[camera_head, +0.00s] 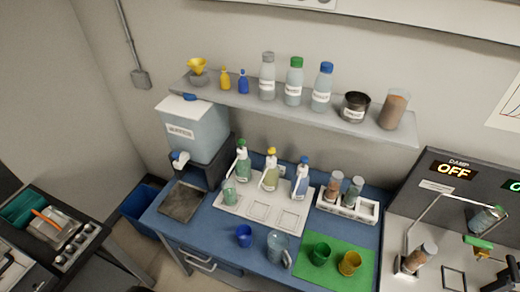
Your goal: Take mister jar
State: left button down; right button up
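No label that I can read says "mister", so I cannot tell which container is the mister jar. A small greenish jar (229,195) stands at the tray's left front. Two brown-filled jars, a left one (333,190) and a right one (353,193), sit in a white rack (363,214). Neither of my grippers is in view.
A wall shelf (243,99) with bottles hangs above the bench. A water dispenser (195,130) stands at left. A blue cup (243,236), a clear pitcher (277,247), and green (320,254) and yellow (349,263) cups on a green mat (338,280) line the front. Devices stand at right.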

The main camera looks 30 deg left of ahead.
aim_at(229, 186)
jog(key=z, duration=0.65)
jog(key=k, duration=1.45)
jog(key=u, duration=1.85)
